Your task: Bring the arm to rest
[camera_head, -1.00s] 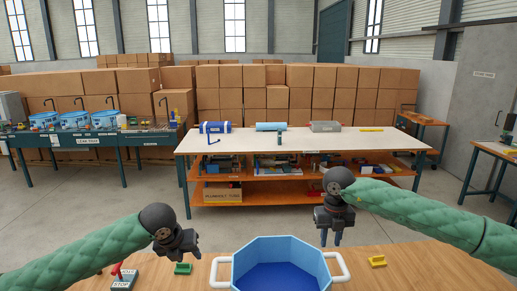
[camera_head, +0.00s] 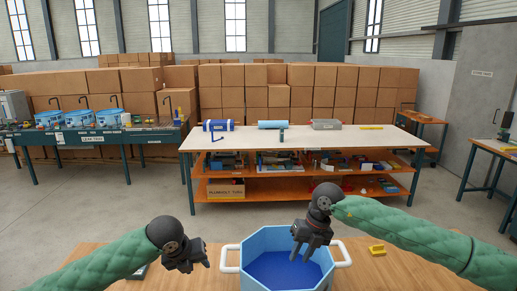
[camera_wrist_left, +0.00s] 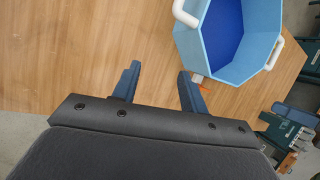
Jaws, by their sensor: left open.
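My left gripper (camera_head: 204,263) hangs open and empty at the left of the wooden table, beside the blue octagonal tub (camera_head: 257,236). In the left wrist view its two blue fingers (camera_wrist_left: 155,88) are apart with bare wood between them. The tub (camera_wrist_left: 268,60) with its white handles is beyond them at the upper right, apart from the fingers. My right gripper (camera_head: 300,255) points down over the tub's opening, with its fingers apart and nothing seen between them. Whether its tips are below the rim is hard to tell.
A yellow piece (camera_head: 377,250) lies on the wooden table (camera_head: 352,268) right of the tub. A white-topped workbench (camera_head: 300,141) stands beyond open floor. Blue bins (camera_head: 78,117) stand on the bench at the left. Cardboard boxes (camera_head: 340,95) line the back.

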